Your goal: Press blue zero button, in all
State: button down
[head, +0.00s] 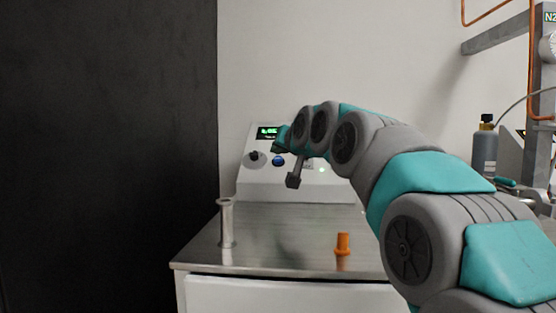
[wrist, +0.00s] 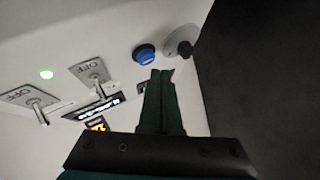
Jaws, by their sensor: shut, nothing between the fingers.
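The blue button (wrist: 145,54) sits on the sloped front of a white control box (head: 262,187). It shows in the head view too (head: 278,161), low between the black knob and my gripper. My gripper (wrist: 160,72) is shut and empty, its dark green fingers pointing at the panel. Its tips lie just beside the button in the wrist view; I cannot tell whether they touch the panel. In the head view my gripper (head: 281,146) is in front of the panel, just above the button. A green-lit display (head: 268,132) is partly hidden by my gripper.
A black knob (wrist: 185,48) is beside the button. Toggle switches (wrist: 96,78) marked OFF and a green light (wrist: 46,73) are on the panel. A metal tube (head: 226,222) and an orange piece (head: 342,246) stand on the steel top. A dark bottle (head: 485,150) is at right.

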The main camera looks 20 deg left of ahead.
jog(key=shift+w+f, duration=0.25)
jog(key=shift+f, duration=0.1)
jog(key=shift+w+a+f+b, duration=0.15)
jog(key=shift+w+f+b, duration=0.15)
jog(key=shift+f, duration=0.1)
dwell(0.9)
jog(key=shift+s+r, duration=0.1)
jog(key=shift+s+r+p, duration=0.3)
jog(key=shift+s+r, duration=0.15)
jog(key=shift+r, duration=0.15)
jog(key=shift+r, duration=0.1)
dwell(0.3)
jog(key=s+r+p, duration=0.1)
jog(key=r, duration=0.1)
jog(key=s+d+r, duration=0.1)
jog(key=s+r, duration=0.1)
jog(key=shift+p, duration=0.4)
